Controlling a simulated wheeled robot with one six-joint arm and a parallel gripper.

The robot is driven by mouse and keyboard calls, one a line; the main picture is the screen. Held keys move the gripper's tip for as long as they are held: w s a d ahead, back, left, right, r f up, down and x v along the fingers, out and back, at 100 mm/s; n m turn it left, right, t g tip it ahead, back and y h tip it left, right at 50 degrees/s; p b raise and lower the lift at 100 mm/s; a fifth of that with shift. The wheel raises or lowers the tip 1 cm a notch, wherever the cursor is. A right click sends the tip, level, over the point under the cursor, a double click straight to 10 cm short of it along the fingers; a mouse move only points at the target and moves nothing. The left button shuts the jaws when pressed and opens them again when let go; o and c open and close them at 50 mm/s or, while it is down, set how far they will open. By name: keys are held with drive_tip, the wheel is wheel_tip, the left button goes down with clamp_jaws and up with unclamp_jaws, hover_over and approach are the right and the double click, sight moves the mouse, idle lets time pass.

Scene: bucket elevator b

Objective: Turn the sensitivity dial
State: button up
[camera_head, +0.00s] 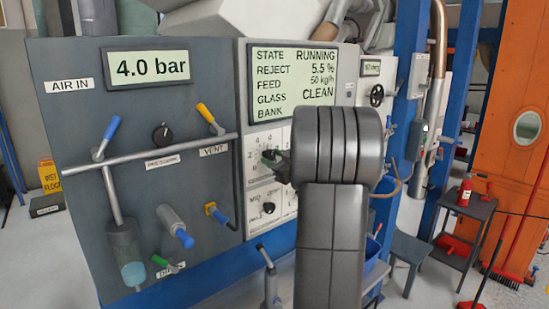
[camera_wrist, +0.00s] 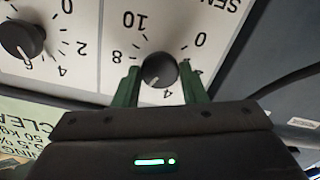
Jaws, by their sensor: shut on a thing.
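The sensitivity dial (camera_wrist: 160,69) is a round black knob on a white scale plate, seen upside down in the wrist view. The scale shows numbers such as 0, 8 and 10, and part of the label "SEN" is visible. The knob's pale pointer mark is at its lower left. My gripper (camera_wrist: 160,88) has its two green fingers on either side of the knob, shut on it. In the head view my gripper (camera_head: 272,160) is at the white scale plate (camera_head: 262,141), and my dark arm hides much of that area and the dial.
A second black knob (camera_wrist: 22,40) sits beside the dial. The display (camera_head: 293,83) reads RUNNING, reject 5.5 %, CLEAN. To the left are the 4.0 bar gauge (camera_head: 149,68), the pressure knob (camera_head: 161,134), a yellow handle (camera_head: 206,113) and a blue handle (camera_head: 112,128).

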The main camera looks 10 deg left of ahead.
drive_tip(key=shift+f, duration=0.1)
drive_tip(key=o, duration=1)
drive_tip(key=shift+d, duration=0.1)
drive_tip(key=b+v, duration=0.2)
drive_tip(key=v, duration=1.1)
drive_tip(key=shift+s+d, duration=0.25)
drive_tip(key=shift+a, duration=0.1)
